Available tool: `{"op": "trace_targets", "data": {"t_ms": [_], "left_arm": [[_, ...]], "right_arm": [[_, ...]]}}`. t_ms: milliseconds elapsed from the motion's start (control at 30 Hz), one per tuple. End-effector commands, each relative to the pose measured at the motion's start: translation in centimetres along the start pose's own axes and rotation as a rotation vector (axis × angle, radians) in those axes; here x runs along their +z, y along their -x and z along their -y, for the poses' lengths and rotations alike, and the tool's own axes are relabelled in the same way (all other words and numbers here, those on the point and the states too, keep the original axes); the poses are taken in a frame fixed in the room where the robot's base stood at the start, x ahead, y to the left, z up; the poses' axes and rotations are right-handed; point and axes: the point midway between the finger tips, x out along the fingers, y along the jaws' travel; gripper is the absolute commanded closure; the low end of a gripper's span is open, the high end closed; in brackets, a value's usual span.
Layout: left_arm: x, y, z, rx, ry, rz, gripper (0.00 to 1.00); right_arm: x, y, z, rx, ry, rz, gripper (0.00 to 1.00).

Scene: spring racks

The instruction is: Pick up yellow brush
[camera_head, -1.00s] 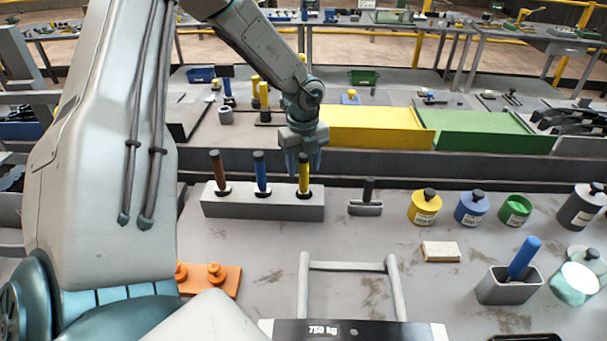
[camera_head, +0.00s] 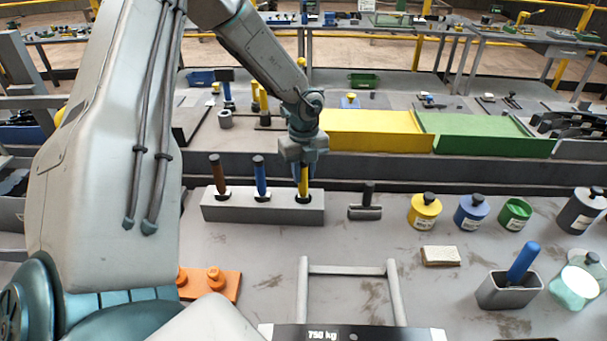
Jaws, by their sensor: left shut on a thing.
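The yellow brush (camera_head: 303,187) stands upright in the right-hand hole of a grey holder block (camera_head: 262,211). Its yellow handle shows; its lower end is hidden in the block. My left gripper (camera_head: 303,172) reaches down from above and is shut on the top of the yellow handle. A brown-handled brush (camera_head: 216,174) and a blue-handled brush (camera_head: 260,176) stand in the other holes to the left. My right gripper is not in view.
A dark-handled tool (camera_head: 367,200) stands right of the block. Yellow (camera_head: 424,212), blue (camera_head: 471,212) and green (camera_head: 515,214) pots stand further right. A grey cup (camera_head: 508,290) holds a blue-handled tool. An orange piece (camera_head: 210,284) lies at front left.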

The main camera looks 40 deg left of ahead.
Motion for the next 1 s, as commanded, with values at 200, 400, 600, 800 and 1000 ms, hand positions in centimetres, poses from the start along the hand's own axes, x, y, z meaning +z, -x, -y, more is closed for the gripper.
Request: {"op": "trace_targets", "data": {"t_ms": [200,400,600,800,1000], "left_arm": [[0.0,1.6,0.1,-0.004,0.001,0.001,0.99],[0.1,4.3,0.1,-0.006,0.0,0.002,0.99],[0.1,7.2,0.1,-0.005,0.001,0.002,0.99],[0.0,9.3,0.0,-0.002,0.0,0.001,0.99],[0.0,9.9,0.0,-0.001,0.0,0.0,0.99]], "right_arm": [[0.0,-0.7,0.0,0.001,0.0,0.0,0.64],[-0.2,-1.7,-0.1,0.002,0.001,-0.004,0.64],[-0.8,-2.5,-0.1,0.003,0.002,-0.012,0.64],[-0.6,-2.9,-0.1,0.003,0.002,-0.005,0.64],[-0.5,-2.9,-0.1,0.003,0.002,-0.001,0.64]]}}
